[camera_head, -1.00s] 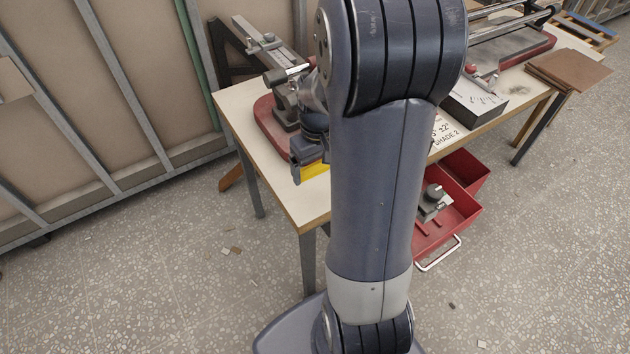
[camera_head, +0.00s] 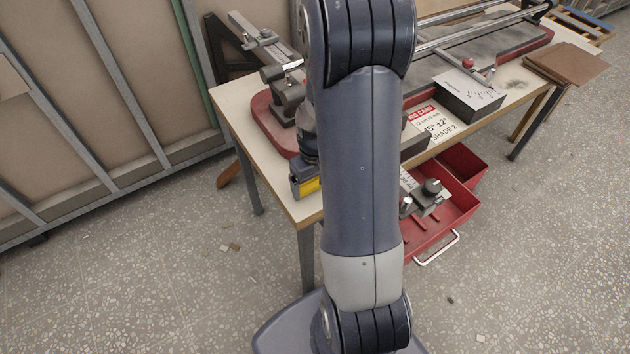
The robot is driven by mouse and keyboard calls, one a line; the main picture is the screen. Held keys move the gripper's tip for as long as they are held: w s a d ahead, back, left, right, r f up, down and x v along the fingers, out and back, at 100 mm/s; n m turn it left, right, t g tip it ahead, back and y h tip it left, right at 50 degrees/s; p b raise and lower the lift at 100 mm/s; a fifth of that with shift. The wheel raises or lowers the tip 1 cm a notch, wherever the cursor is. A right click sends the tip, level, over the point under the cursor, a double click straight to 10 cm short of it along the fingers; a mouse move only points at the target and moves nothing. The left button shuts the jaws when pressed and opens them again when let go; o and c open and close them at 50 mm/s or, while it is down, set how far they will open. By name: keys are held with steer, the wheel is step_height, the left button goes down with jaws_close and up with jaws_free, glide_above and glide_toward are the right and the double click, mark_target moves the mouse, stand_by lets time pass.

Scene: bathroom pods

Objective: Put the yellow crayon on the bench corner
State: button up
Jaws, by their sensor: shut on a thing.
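My gripper (camera_head: 303,178) is over the near end of the bench (camera_head: 238,110), mostly hidden behind my own arm. It is shut on the yellow crayon (camera_head: 311,186), which shows only as a small yellow patch low on the gripper. The crayon's ends and the fingertips are hidden. The near front corner of the bench lies just below the crayon in the picture. I cannot tell whether the crayon touches the bench top or hangs a little above it.
A red-based grey machine (camera_head: 268,128) stands close behind the gripper. A printed card (camera_head: 435,124), a grey block (camera_head: 468,95) and a long rail machine (camera_head: 440,45) occupy the bench farther right. Red bins (camera_head: 460,205) sit under it. A strip along the left edge is bare.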

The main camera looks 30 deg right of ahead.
mark_target(315, 184)
steer(key=o, duration=0.7)
step_height(315, 184, up, 12)
steer(key=shift+r+p, duration=0.15)
steer(key=shift+p, duration=0.3)
